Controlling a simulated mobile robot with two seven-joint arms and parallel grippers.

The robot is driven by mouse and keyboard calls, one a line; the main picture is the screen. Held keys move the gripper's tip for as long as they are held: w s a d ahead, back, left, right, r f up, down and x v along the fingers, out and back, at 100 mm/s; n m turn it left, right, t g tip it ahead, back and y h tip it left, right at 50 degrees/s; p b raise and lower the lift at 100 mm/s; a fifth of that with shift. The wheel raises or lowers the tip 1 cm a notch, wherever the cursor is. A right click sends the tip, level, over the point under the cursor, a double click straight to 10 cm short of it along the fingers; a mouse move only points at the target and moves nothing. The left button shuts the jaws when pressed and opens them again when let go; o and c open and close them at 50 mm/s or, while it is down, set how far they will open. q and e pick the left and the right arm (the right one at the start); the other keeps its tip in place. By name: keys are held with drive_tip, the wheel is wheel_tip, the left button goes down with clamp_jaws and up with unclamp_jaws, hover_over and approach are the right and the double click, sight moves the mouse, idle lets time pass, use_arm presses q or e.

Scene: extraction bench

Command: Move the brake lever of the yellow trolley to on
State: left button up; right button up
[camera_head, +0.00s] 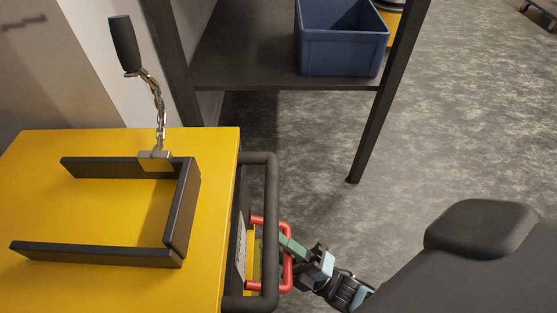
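The yellow trolley (110,205) fills the left of the head view. My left gripper is out of view.
A black U-shaped frame (180,215) lies on the trolley top, with a chain (159,105) and black grip (124,45) rising from it. A dark shelf rack (250,70) holds a blue bin (340,40) behind. Grey floor (450,120) is open at the right.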

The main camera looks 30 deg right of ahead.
drive_tip(key=p+v, duration=0.1)
drive_tip(key=v, duration=0.6)
drive_tip(key=shift+s+d+f, duration=0.15)
drive_tip(key=shift+s+f, duration=0.05)
drive_tip(key=shift+s, duration=0.1)
